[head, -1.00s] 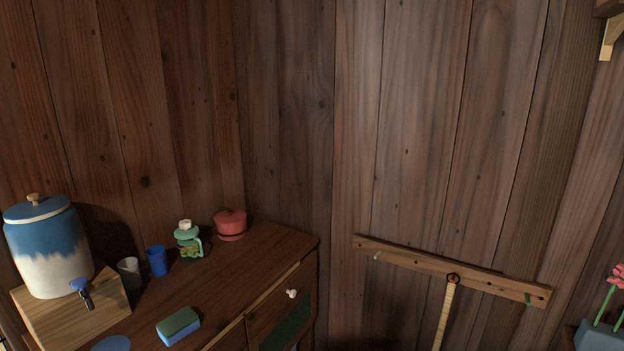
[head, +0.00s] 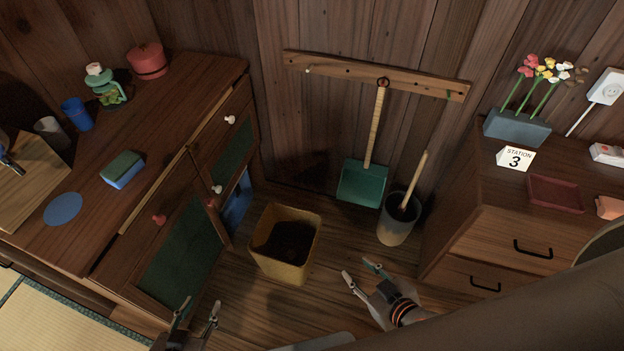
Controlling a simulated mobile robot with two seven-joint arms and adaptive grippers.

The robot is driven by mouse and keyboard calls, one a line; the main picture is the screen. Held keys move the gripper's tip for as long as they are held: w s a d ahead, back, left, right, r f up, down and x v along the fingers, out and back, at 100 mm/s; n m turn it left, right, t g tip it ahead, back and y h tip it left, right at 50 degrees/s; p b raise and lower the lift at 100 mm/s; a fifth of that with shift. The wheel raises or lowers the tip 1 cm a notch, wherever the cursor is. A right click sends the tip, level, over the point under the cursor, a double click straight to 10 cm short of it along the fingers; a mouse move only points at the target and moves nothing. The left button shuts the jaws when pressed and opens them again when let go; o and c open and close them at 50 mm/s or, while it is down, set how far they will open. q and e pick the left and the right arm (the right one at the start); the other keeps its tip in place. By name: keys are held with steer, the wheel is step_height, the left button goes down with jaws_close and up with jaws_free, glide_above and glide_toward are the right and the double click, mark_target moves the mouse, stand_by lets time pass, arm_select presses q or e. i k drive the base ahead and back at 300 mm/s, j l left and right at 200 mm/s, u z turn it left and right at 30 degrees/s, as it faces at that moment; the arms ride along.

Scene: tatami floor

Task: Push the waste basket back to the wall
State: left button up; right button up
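A yellowish square waste basket (head: 285,262) stands upright on the wooden floor in the head view, dark inside. It is between the left cabinet and a grey bucket, with a strip of floor between it and the plank wall (head: 315,130) behind. My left gripper (head: 197,308) is low in the view, left of and nearer than the basket, its fingers apart and empty. My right gripper (head: 358,276) is right of the basket, its fingers spread and empty. Neither gripper appears to touch the basket.
A green dustpan (head: 362,184) hangs from a wall rail (head: 375,75). A grey bucket (head: 397,228) holding a wooden-handled tool stands right of the basket. A cabinet (head: 150,190) with an open lower section is left; a drawer chest (head: 500,245) is right. Floor behind the basket looks clear.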

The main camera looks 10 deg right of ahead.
mark_target(279, 224)
steer(key=i+u, duration=0.15)
steer(key=u, duration=0.25)
steer(key=i+l+u, duration=0.1)
steer(key=u, duration=0.3)
steer(key=i+l+u, duration=0.1)
steer(key=u, duration=0.3)
